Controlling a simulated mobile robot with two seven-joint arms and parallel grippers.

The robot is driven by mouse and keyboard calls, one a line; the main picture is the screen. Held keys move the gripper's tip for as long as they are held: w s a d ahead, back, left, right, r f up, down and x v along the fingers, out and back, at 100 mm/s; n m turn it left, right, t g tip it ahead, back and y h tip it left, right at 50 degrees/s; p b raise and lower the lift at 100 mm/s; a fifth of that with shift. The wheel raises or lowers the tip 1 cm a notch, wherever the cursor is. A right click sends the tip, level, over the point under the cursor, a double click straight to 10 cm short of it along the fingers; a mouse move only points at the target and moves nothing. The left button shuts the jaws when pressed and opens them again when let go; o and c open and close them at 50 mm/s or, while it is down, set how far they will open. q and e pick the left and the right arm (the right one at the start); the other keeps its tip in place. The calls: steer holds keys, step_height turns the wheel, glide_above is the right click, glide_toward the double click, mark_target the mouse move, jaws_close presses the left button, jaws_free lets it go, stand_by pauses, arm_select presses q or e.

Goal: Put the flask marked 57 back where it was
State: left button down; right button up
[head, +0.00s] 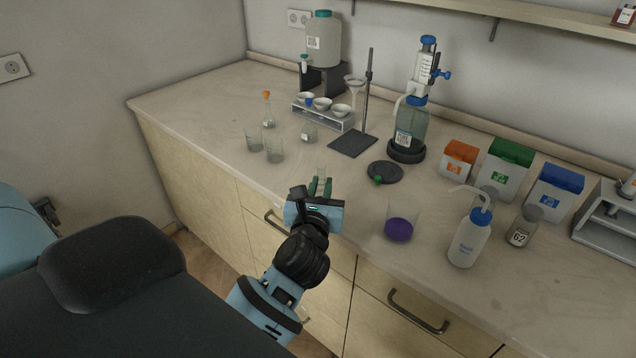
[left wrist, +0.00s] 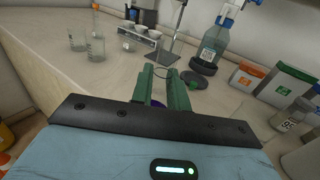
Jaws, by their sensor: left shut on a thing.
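My left gripper (head: 320,188) is in front of the bench's front edge, with its green fingers pointing toward the bench. It is shut on a clear glass vessel, likely the flask (head: 321,172), whose top shows faintly above the fingers. In the left wrist view a thin glass rim shows between the fingers (left wrist: 167,88); the body is hidden and no 57 is readable. My right gripper is not in view.
Two beakers (head: 274,150) stand left of the gripper, a beaker of purple stuff (head: 399,229) to its right. Behind are a rack with white bowls (head: 322,115), a stand (head: 353,143), a black disc (head: 385,172) and a dispenser bottle (head: 411,128). The left bench top is clear.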

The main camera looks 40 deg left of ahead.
arm_select(q)
steer(key=shift+w+a+r, duration=0.1)
steer(key=shift+w+a, duration=0.1)
steer(key=shift+w, duration=0.1)
steer(key=shift+w+a+f+b, duration=0.35)
steer(key=shift+w+a+f, duration=0.75)
steer(key=shift+w, duration=1.1)
steer(key=shift+w+a+f+b, duration=0.4)
steer(key=shift+w+a+f, duration=0.3)
steer(key=shift+w+a, duration=1.15)
steer(key=shift+w+a+f+b, duration=0.35)
steer(key=shift+w+a+f, duration=0.5)
steer(key=shift+w, duration=1.75)
steer(key=shift+r, duration=0.1)
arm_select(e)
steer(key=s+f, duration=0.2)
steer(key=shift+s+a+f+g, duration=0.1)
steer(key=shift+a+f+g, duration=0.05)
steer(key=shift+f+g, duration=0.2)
arm_select(q)
steer(key=shift+f, duration=0.25)
steer(key=c, duration=1.4)
jaws_free()
steer(key=shift+o, duration=0.2)
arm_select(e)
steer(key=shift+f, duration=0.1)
